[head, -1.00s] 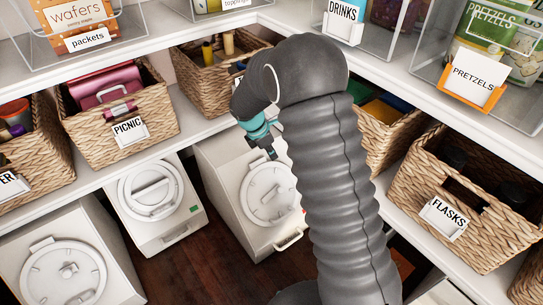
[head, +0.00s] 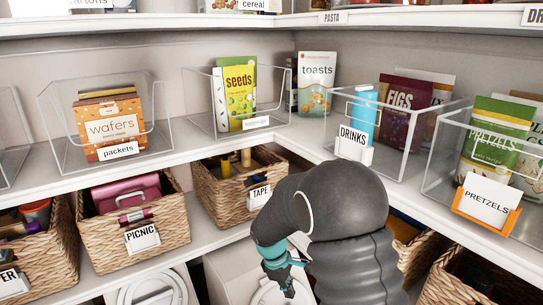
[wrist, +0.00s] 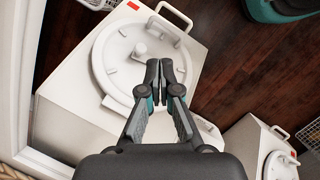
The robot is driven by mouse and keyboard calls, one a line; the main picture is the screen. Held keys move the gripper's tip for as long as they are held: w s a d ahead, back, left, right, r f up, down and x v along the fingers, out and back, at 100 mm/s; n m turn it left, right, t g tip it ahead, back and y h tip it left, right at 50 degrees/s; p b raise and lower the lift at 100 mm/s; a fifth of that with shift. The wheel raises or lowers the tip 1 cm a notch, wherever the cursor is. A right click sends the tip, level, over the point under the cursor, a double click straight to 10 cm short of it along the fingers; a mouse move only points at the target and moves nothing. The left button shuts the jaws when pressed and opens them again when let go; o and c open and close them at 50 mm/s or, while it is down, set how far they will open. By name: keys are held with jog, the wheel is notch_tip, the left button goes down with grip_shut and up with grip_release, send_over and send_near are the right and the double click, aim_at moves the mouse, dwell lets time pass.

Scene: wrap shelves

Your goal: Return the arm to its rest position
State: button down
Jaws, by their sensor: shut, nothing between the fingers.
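My gripper (wrist: 159,78) is shut and empty in the wrist view, its two dark fingertips together. It points down over a white bin with a round lid (wrist: 105,60). In the head view my grey arm rises at the bottom centre, bent at the top, and the teal part of my gripper (head: 284,276) hangs below the bend at the left. There it hangs in front of the white bin, below the tape basket (head: 207,190). The fingertips are small and partly cut off from clear sight in the head view.
The upper shelf holds clear bins labelled packets (head: 160,115), drinks (head: 437,112) and pretzels (head: 525,218). The picnic basket (head: 110,248) stands on the lower shelf at the left. The shelf edge (head: 300,140) runs close behind my arm. Dark wooden floor (wrist: 240,70) shows in the wrist view.

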jog(key=s+d+r+m+t+y, duration=0.1)
jog(key=s+d+r+m+t, duration=0.1)
jog(key=s+r, duration=0.6)
jog(key=s+d+r+m+t+y, duration=0.1)
jog(key=s+d+r+m+t, duration=0.1)
jog(key=s+d+r+m, duration=0.3)
jog(key=s+d+r+m+t+y, duration=0.1)
jog(key=s+d+r+m, duration=0.3)
jog(key=s+r, duration=0.7)
jog(key=s+m+t, duration=0.1)
jog(key=m, duration=0.1)
jog(key=shift+m, duration=0.3)
jog(key=shift+a, duration=0.15)
